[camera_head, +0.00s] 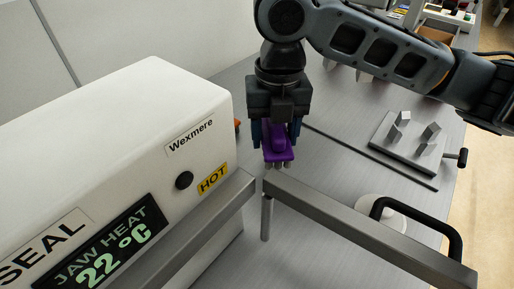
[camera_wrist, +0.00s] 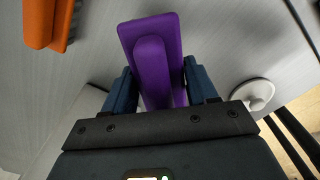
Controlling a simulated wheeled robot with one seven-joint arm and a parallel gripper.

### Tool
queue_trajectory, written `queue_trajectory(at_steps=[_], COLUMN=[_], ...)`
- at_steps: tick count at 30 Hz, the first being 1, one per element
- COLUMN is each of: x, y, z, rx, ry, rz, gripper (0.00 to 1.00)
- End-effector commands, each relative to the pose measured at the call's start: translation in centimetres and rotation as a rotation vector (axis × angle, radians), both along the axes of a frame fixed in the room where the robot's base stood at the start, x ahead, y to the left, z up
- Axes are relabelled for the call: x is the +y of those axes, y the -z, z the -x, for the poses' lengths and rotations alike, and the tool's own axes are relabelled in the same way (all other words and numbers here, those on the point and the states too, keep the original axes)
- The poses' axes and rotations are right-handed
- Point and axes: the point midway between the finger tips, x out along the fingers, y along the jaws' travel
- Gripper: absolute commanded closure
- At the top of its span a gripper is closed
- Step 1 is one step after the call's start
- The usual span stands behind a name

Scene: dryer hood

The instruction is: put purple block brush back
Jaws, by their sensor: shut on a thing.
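The purple block brush (camera_head: 277,153) is held in my gripper (camera_head: 276,135), bristles pointing down, above the grey bench near the corner of a metal rail. In the wrist view the purple brush (camera_wrist: 158,60) lies between the two blue fingers of my gripper (camera_wrist: 158,85), which are shut on its raised handle. Its underside is hidden in the wrist view. An orange object (camera_wrist: 48,22), perhaps another brush, rests on the bench at the upper left of the wrist view; a bit of it shows behind the white machine in the head view (camera_head: 237,125).
The white sealing machine (camera_head: 120,150), labelled HOT and reading 22 °C, stands at left. A metal rail (camera_head: 360,225) with a black handle (camera_head: 440,225) crosses in front. A round white item (camera_head: 380,210) and a grey plate with metal blocks (camera_head: 405,145) are at right.

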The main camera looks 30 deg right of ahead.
Motion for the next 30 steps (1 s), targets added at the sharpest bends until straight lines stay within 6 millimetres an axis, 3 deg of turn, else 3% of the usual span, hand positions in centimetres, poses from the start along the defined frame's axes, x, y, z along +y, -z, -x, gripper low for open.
queue_trajectory(at_steps=[8,20,30], x=[2.0,2.1,2.1], y=[1.9,5.9,6.3], z=[-2.4,-2.5,-2.5], rx=[0.0,0.001,0.0], ry=[0.0,0.001,0.0], rz=[0.0,0.0,0.0], gripper=[0.71,0.71,0.71])
